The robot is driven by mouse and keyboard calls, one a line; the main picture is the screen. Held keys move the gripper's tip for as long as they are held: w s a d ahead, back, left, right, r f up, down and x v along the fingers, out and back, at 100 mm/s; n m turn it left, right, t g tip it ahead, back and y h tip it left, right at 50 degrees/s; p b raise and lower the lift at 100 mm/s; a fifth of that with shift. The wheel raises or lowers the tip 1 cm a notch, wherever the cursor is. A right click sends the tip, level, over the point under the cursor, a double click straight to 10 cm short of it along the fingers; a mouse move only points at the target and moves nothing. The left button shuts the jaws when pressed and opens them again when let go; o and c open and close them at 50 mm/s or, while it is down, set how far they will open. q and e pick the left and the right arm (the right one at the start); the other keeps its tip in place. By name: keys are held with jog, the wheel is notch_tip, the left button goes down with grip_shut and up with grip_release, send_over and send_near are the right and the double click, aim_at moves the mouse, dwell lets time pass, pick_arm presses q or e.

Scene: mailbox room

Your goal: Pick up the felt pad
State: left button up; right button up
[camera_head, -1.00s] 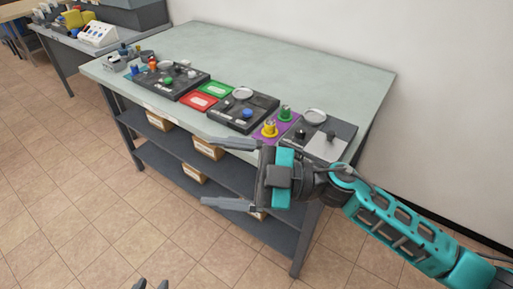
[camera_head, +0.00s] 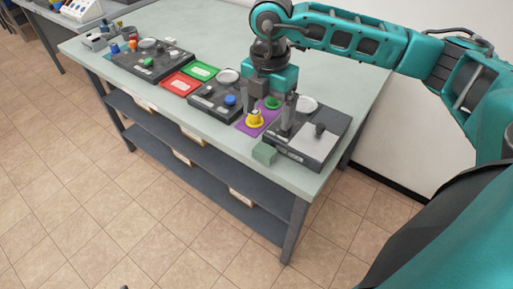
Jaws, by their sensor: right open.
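A small grey-green block (camera_head: 264,153) lies at the front edge of the table, left of the grey device on the right; it looks like the felt pad, though I cannot be sure. My right gripper (camera_head: 270,118) points down just behind and above it. Its two fingers are apart, with nothing visibly held between them. Only a tiny dark tip, perhaps of my left gripper, shows at the bottom edge.
The grey device (camera_head: 318,141) with a light plate stands close on the right. A black unit with a blue knob (camera_head: 230,99) and red (camera_head: 178,85) and green (camera_head: 203,71) mats lie to the left. The back of the pale table (camera_head: 205,35) is clear.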

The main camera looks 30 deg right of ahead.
send_over(264, 150)
jog(key=f, duration=0.6)
jog(key=shift+s+d+f, duration=0.15)
jog(key=shift+s+f, duration=0.05)
jog(key=shift+f, duration=0.2)
jog(key=shift+w+a+f, duration=0.1)
jog(key=shift+f, duration=1.35)
jog(key=shift+w+a+f, duration=0.1)
jog(key=shift+f, duration=1.35)
jog(key=shift+c, duration=0.5)
jog(key=c, duration=1)
notch_tip(264, 150, up, 20)
jog(key=shift+r+p, duration=0.1)
jog(key=shift+p, duration=0.3)
